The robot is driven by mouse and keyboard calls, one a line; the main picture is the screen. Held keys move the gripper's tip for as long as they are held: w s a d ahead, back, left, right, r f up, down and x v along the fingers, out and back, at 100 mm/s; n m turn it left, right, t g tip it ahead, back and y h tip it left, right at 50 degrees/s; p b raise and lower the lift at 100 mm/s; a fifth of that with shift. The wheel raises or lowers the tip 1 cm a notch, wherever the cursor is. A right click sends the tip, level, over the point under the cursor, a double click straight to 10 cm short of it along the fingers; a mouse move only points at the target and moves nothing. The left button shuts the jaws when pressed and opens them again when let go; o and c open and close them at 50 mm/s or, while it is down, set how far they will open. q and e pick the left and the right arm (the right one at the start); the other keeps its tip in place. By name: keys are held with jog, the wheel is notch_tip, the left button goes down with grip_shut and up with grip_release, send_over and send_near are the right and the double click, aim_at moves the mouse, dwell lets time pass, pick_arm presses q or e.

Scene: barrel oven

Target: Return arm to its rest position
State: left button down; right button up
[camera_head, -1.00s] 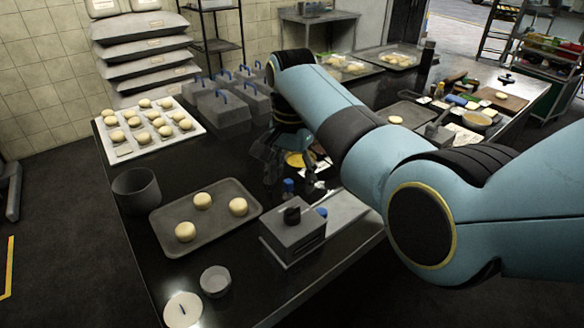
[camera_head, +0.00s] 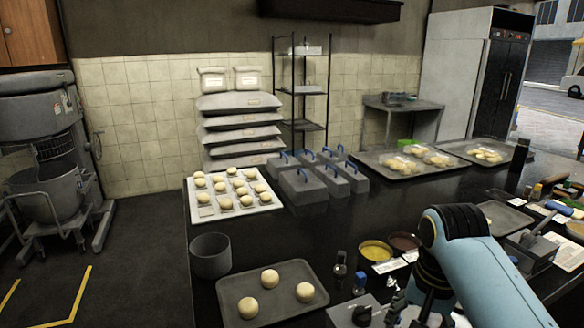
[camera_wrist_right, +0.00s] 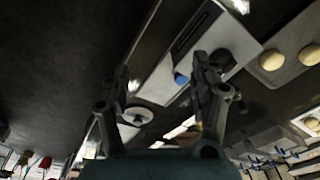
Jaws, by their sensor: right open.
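My right arm comes in from the lower right in the head view. Its gripper (camera_head: 405,305) is low in the picture near the grey box with a black knob (camera_head: 355,312), partly cut off by the bottom edge. In the right wrist view the two fingers of my right gripper (camera_wrist_right: 160,78) are spread apart with nothing between them. Behind the fingers shows a light box-like surface with a blue knob. My left gripper is in neither view.
A grey tray (camera_head: 240,287) with three dough balls lies left of the right gripper, beside a dark pot (camera_head: 210,256). Yellow (camera_head: 376,251) and brown bowls stand beyond the gripper. A white board (camera_head: 216,211) with several dough balls and lidded grey tins (camera_head: 302,187) stand farther back.

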jog(key=s+d+r+n+t, duration=0.1)
jog(key=s+d+r+n, duration=0.15)
jog(key=s, duration=0.55)
jog(key=s+d+r+n+t, duration=0.1)
jog(key=s+r+n, duration=0.15)
jog(key=s, duration=0.45)
jog(key=s+d+r+n, duration=0.2)
jog(key=s+n, duration=0.1)
jog(key=s, duration=0.5)
notch_tip(320, 180, down, 36)
jog(key=s+d+b, duration=0.2)
jog(key=b, duration=0.9)
jog(key=s+f+g+b, duration=0.1)
jog(key=s+f+b, duration=0.3)
jog(key=s+f, duration=0.5)
jog(key=s+d+f+g+b, duration=0.1)
jog(key=s+f+b, duration=0.4)
jog(key=f, duration=1.2)
jog(key=s, duration=0.4)
jog(key=shift+s+f+m+h, duration=0.3)
jog(key=shift+s, duration=0.05)
